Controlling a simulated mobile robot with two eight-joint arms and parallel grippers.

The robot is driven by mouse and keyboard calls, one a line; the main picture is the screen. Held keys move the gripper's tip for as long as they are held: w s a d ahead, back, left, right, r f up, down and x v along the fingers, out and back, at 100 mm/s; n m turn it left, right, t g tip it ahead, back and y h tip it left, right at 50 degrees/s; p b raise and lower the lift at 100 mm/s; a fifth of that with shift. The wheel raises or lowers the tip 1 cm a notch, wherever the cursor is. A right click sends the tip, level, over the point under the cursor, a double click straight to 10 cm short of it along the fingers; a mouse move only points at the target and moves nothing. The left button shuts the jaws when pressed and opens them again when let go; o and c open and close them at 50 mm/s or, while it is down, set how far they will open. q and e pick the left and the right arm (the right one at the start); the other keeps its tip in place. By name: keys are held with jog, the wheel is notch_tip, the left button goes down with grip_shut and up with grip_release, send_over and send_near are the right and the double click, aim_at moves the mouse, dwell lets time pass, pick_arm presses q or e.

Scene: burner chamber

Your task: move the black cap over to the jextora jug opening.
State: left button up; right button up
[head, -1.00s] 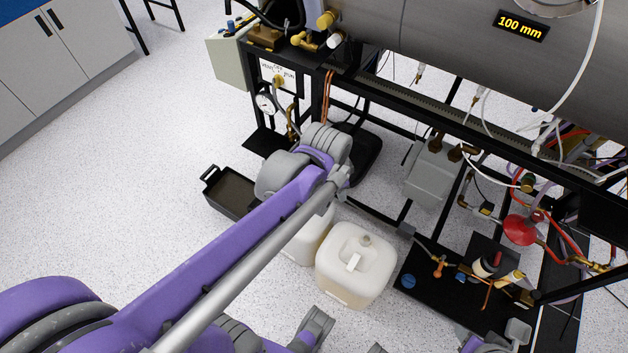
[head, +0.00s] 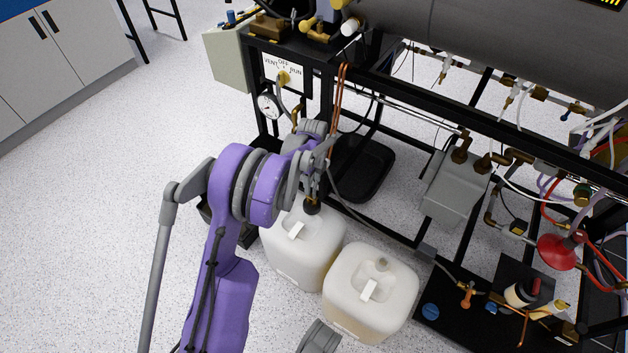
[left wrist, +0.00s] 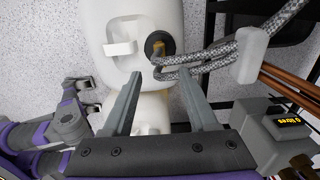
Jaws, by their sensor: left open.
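The black cap (head: 312,206) sits at the back of the left white jug (head: 300,250), with a brass fitting in its middle; it also shows in the left wrist view (left wrist: 156,44). A grey braided hose passes beside it. My left gripper (head: 311,184) is just above the cap in the head view. In the left wrist view its two fingers (left wrist: 160,84) are spread and empty, with the cap beyond their tips. A second white jug (head: 372,300) stands to the right, with a pale neck on top. I cannot read which jug is jextora.
A steel frame (head: 400,232) with pipes and hoses rises behind the jugs. A black tray (head: 362,165) lies under it. A black board (head: 470,320) with bottles and a blue cap (head: 430,312) is at the right. The floor at the left is clear.

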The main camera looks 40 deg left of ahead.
aim_at(313, 197)
pick_arm(q)
notch_tip(313, 197, down, 9)
jog(key=shift+b, duration=1.1)
grip_shut()
jog(key=c, duration=0.8)
grip_release()
grip_shut()
